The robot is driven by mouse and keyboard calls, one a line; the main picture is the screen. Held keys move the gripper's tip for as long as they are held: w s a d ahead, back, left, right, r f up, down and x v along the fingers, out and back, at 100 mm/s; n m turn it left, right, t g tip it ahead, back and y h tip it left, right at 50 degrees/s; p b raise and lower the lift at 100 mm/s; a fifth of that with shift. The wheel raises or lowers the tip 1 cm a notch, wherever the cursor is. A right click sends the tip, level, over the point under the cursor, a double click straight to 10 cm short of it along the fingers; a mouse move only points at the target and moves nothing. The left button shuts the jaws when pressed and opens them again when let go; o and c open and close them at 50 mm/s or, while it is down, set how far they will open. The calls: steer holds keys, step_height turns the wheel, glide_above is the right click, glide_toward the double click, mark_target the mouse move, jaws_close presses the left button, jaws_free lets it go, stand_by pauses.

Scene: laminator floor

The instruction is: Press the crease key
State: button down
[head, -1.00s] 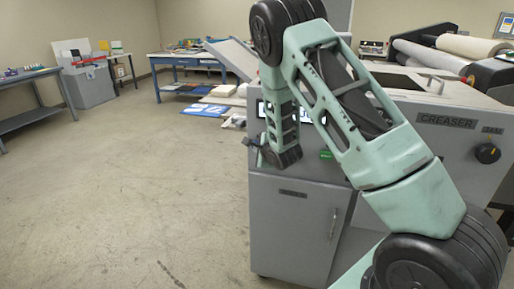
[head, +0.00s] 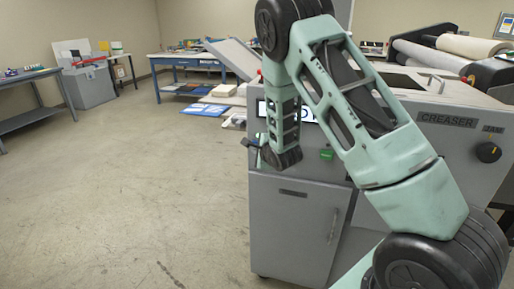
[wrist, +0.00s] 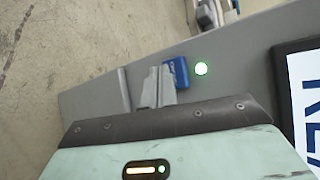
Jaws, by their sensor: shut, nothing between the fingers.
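The grey creaser (head: 300,215), with a "CREASER" plate, stands at the right in the head view. In the wrist view, my gripper (wrist: 158,84) is shut and empty, its fingers over the grey panel. A small blue key (wrist: 177,72) is right beside the fingertips and partly hidden by them. I cannot tell whether they touch it, and its marking is too small to read. In the head view, my gripper (head: 256,152) is at the machine's left front edge; a green key (head: 326,154) shows right of my wrist.
A lit display (wrist: 310,95) with large letters is right of the lamp; my arm partly covers it in the head view. The creaser also has a black knob (head: 488,152) and a cabinet door handle (head: 333,225). Open floor lies to the left.

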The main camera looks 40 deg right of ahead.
steer(key=shift+a, duration=0.1)
steer(key=shift+s+a+b, duration=0.3)
steer(key=shift+s+a, duration=0.65)
steer(key=shift+a, duration=0.2)
steer(key=shift+s+a+b, duration=0.3)
steer(key=shift+s+a, duration=0.6)
steer(key=shift+a, duration=0.25)
steer(key=s+a+r+n+g+y, duration=0.25)
steer(key=s+a+n, duration=0.4)
steer(key=a, duration=0.45)
steer(key=s+a+r+n+g+y, duration=0.15)
steer(key=s+a+n+g, duration=0.3)
steer(key=a+n, duration=0.45)
steer(key=s+a+r+n+g, duration=0.1)
steer(key=s+a+n+g, duration=0.1)
steer(key=s+n, duration=0.3)
steer(key=s+a+r+n+g, duration=0.2)
steer(key=s+n, duration=0.4)
steer(key=s, duration=0.6)
steer(key=s+a+r+n+g, duration=0.1)
steer(key=s+a+r+n, duration=0.1)
steer(key=s+n, duration=0.3)
steer(key=s+a, duration=0.1)
steer(key=s, duration=0.2)
steer(key=shift+s+g+h, duration=0.3)
steer(key=shift+g, duration=0.1)
steer(key=shift+d, duration=0.1)
